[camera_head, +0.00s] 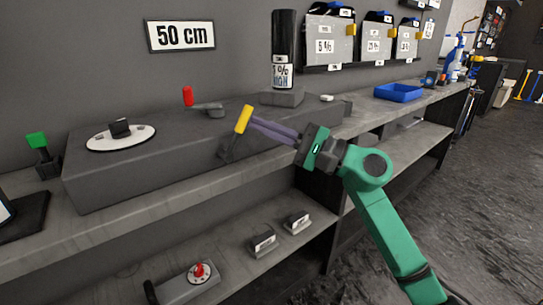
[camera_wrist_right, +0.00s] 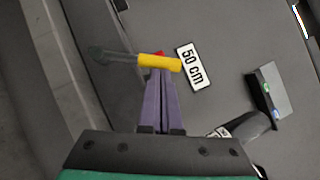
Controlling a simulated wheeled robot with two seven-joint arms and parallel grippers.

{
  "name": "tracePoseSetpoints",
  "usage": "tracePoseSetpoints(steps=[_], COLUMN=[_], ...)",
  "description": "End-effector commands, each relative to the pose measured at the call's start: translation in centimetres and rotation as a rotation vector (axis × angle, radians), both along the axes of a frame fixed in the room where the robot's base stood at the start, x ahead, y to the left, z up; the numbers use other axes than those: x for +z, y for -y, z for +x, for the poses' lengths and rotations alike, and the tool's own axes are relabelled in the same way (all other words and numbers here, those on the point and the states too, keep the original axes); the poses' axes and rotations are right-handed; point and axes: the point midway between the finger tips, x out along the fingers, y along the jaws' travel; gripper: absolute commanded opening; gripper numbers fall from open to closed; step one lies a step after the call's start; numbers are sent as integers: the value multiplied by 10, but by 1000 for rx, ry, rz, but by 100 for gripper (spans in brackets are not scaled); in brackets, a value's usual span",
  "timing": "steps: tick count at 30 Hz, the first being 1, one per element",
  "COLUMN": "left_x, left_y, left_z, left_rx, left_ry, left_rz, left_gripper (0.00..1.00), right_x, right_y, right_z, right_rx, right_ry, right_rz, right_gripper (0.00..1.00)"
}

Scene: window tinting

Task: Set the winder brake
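A lever with a yellow handle (camera_head: 243,119) and a dark lower arm stands at the front of the grey winder housing (camera_head: 120,180); it looks like the brake, though no label on it is readable. It leans in the head view. In the right wrist view the yellow handle (camera_wrist_right: 160,62) lies across the tips of my purple fingers. My right gripper (camera_head: 254,121) has its fingers close together, with tips at the handle; the handle is not visibly between them. I cannot tell whether they touch. My left gripper is not in view.
A red-handled lever (camera_head: 187,96), a white disc (camera_head: 121,138) and a black film roll (camera_head: 283,40) are on or by the housing. A blue tray (camera_head: 398,92) is farther right. A red-knobbed device (camera_head: 199,271) and two small labelled blocks sit on the lower shelf.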

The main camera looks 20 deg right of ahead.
Motion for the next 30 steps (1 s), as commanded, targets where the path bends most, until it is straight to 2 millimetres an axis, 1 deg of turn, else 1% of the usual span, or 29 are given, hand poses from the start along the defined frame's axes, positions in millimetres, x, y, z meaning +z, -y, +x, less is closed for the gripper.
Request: tracePoseSetpoints(steps=[3,6,15,21,30], left_x=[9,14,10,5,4], left_y=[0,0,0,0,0], left_z=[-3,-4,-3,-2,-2], left_rx=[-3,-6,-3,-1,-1], left_ry=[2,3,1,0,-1], left_rz=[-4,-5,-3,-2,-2], left_gripper=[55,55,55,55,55], right_x=[7,13,22,24,24], right_y=[-6,-12,-25,-29,-31], right_z=[-3,-5,-10,-11,-12], right_rx=[0,0,2,2,3], right_ry=[42,72,138,160,167], right_rz=[-102,-179,-351,-406,-424], right_gripper=[0,0,0,0,0])
